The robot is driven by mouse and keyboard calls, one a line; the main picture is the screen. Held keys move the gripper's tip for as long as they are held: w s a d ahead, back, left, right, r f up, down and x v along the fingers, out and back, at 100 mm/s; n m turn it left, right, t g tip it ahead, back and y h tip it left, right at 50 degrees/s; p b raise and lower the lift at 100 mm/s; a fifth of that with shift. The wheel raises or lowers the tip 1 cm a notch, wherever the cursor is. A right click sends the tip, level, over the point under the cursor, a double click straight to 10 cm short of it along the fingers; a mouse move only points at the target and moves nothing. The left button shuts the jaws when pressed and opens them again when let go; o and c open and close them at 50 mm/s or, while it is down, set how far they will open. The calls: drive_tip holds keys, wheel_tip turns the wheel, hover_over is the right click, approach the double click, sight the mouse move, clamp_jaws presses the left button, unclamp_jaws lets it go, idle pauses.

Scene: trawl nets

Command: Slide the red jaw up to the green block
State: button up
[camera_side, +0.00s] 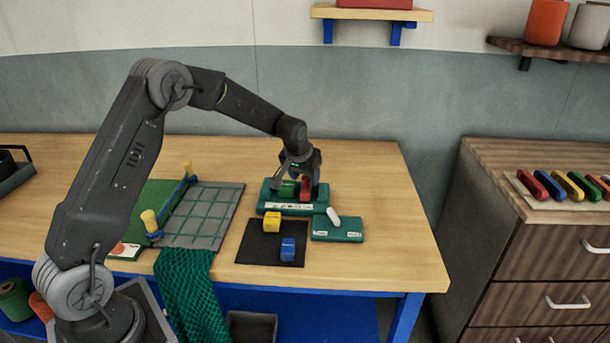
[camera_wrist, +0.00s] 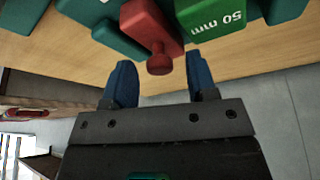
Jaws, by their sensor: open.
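The red jaw (camera_side: 306,187) stands on a dark green base (camera_side: 291,208) at the back middle of the table. The green block (camera_side: 287,190) is just left of it. In the wrist view the red jaw (camera_wrist: 148,28), with a round knob, is beside the green block (camera_wrist: 221,27), marked "50 mm". A narrow gap seems to part them; I cannot tell if they touch lower down. My gripper (camera_wrist: 160,70) is open and empty, its blue fingertips on either side of the knob in the picture. In the side view my gripper (camera_side: 305,172) is right above the jaw and partly hides it.
A black mat (camera_side: 258,246) with a yellow block (camera_side: 272,222) and a blue block (camera_side: 288,249) lies in front. A green plate (camera_side: 338,229) with a white piece (camera_side: 333,216) is at front right. Green netting (camera_side: 187,290) hangs at left. The table's right side is clear.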

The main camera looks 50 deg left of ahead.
sight(293, 186)
clamp_jaws()
idle(0.4)
drive_tip(key=shift+s+a, duration=1.2)
unclamp_jaws()
drive_tip(key=v, duration=1.4)
